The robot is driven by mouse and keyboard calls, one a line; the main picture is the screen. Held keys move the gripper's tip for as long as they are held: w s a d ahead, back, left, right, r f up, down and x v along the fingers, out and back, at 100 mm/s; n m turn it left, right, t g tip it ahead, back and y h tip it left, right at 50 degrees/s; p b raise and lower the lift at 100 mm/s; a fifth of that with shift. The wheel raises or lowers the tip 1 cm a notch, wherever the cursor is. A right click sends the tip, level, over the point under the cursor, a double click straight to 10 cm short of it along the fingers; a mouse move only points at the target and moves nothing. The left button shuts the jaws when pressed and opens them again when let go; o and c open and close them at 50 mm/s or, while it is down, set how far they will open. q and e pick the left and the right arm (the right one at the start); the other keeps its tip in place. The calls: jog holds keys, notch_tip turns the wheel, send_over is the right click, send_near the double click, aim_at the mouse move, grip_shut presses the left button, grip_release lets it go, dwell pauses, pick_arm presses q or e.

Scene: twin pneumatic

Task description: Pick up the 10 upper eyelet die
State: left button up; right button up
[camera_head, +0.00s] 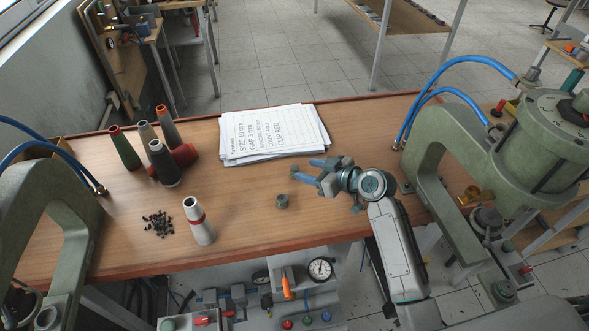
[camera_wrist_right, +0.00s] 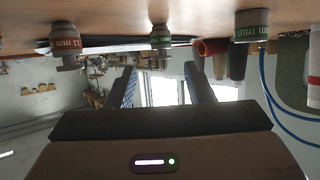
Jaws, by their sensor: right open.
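My right gripper (camera_head: 306,170) is open, reaching left just above the tabletop with its blue-padded fingers apart. A small grey-green die (camera_head: 294,172) stands just beyond its fingertips. The upside-down right wrist view shows this green-banded die (camera_wrist_right: 161,42) centred ahead between the fingers (camera_wrist_right: 161,88), apparently not touched. A second die (camera_head: 282,201) stands nearer to me. In the wrist view, a labelled die (camera_wrist_right: 250,30) is at right and another (camera_wrist_right: 64,45), whose label seems to read 11 mm, at left. I cannot read which is the 10 upper eyelet die. My left gripper is out of view.
Paper sheets (camera_head: 272,134) lie behind the gripper. Several thread cones (camera_head: 125,150) stand at the left, with a white-red cone (camera_head: 198,222) nearer. Small black eyelets (camera_head: 158,223) lie beside it. Green presses (camera_head: 536,140) flank the table. Bare wood surrounds the nearer die.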

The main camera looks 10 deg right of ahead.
aim_at(295, 167)
jog(key=shift+p+x, duration=0.65)
jog(key=shift+x, duration=1.3)
jog(key=shift+s, duration=0.15)
grip_shut()
jog(key=shift+r, duration=0.15)
